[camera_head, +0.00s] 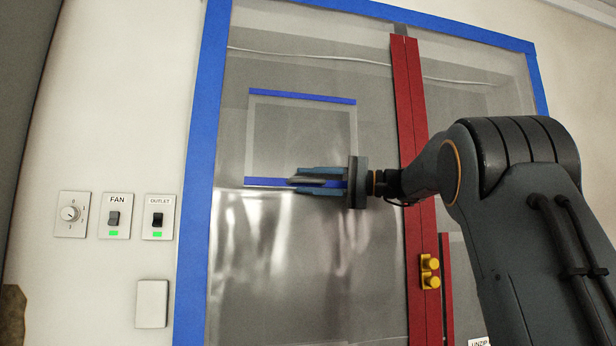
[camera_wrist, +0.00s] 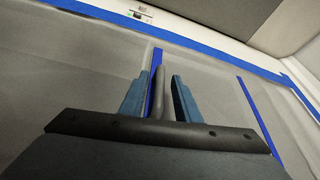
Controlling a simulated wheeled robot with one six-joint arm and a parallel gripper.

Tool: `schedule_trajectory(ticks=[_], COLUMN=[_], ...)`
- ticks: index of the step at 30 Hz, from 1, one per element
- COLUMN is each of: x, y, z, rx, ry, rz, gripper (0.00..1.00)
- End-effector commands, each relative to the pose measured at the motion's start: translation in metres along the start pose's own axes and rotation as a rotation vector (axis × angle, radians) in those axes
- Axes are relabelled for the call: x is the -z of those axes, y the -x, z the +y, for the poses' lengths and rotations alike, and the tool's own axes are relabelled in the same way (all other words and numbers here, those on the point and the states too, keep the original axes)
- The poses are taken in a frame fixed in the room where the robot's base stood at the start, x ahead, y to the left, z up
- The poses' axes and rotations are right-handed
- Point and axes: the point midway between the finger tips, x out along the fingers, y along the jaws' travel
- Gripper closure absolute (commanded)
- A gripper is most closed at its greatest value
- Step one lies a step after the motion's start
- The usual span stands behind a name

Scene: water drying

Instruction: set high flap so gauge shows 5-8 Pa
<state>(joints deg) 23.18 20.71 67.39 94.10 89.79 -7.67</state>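The flap (camera_head: 300,135) is a grey square panel on the plastic sheet, with a blue strip (camera_head: 300,96) along its top and a blue strip (camera_head: 262,182) along its bottom. My gripper (camera_head: 305,181) is at the right part of the bottom strip, one finger above it and one below. In the wrist view the blue strip (camera_wrist: 157,65) and a grey rod-like handle (camera_wrist: 162,95) lie between the fingers of my gripper (camera_wrist: 158,85). The fingers look apart, with narrow gaps beside the handle; contact is unclear. No pressure gauge is in view.
A red zipper strip (camera_head: 410,150) with yellow pulls (camera_head: 430,272) runs down the sheet right of the flap. Blue tape (camera_head: 205,130) frames the sheet. A dial (camera_head: 70,213), a fan switch (camera_head: 114,220) and an outlet switch (camera_head: 158,219) are on the left wall.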

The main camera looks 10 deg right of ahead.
Motion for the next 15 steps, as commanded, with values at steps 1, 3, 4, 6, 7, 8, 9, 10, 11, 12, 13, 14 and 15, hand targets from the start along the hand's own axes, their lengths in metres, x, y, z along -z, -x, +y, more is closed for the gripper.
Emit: schedule_trajectory(ticks=[1,3,4,6,7,8,9,10,11,12,13,14,15], x=[-0.0003,-0.0002,-0.0001,0.0001,0.0002,0.0002,0.0003,0.0003,0.0003,0.0003,0.0003,0.0003,0.0003], y=[-0.0037,-0.0063,-0.0068,-0.0073,-0.0072,-0.0071,-0.007,-0.0069,-0.0068,-0.0068,-0.0067,-0.0067,-0.0066], z=[-0.0005,0.0001,0.0002,0.0006,0.0008,0.0009,0.0009,0.0009,0.0009,0.0009,0.0008,0.0008,0.0008], rx=[0.0,0.0,0.0,0.0,-0.001,-0.001,-0.001,-0.001,-0.001,-0.001,-0.001,-0.001,-0.001], ry=[-0.001,-0.001,-0.001,-0.001,-0.001,-0.001,-0.001,-0.001,-0.001,-0.001,-0.001,-0.001,-0.001], rz=[-0.001,-0.001,0.0,0.0,0.001,0.001,0.001,0.001,0.001,0.001,0.001,0.001,0.001], gripper=[0.71,0.71,0.71,0.71,0.71,0.71,0.71,0.71,0.71,0.76,0.81,0.86,0.93])
